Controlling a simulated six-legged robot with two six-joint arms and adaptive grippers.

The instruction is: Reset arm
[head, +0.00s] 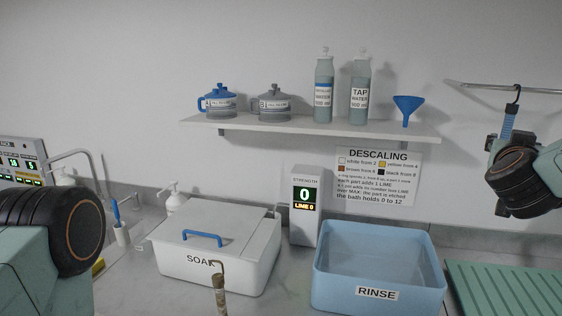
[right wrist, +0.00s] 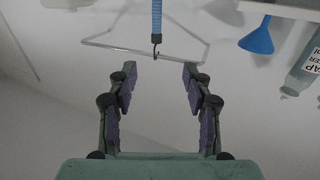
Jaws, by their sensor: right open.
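My right gripper (right wrist: 158,88) is open and empty in the right wrist view, its two purple-padded fingers apart. A blue-handled tool (right wrist: 157,18) with a black hook hangs from a metal rail (right wrist: 110,45), beyond the fingertips and in line with the gap between them. In the head view the blue-handled tool (head: 508,122) hangs at the right, its lower part hidden behind my right wrist. My left arm comes in at the lower left, but its gripper is out of the picture.
A white SOAK tub (head: 220,252) with a blue-handled lid, a strength display (head: 305,208) reading 0, and a blue RINSE basin (head: 335,285) stand on the counter. A rusty hooked rod (head: 219,292) stands in front. A shelf (head: 300,130) holds pots, bottles and a funnel (head: 408,106).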

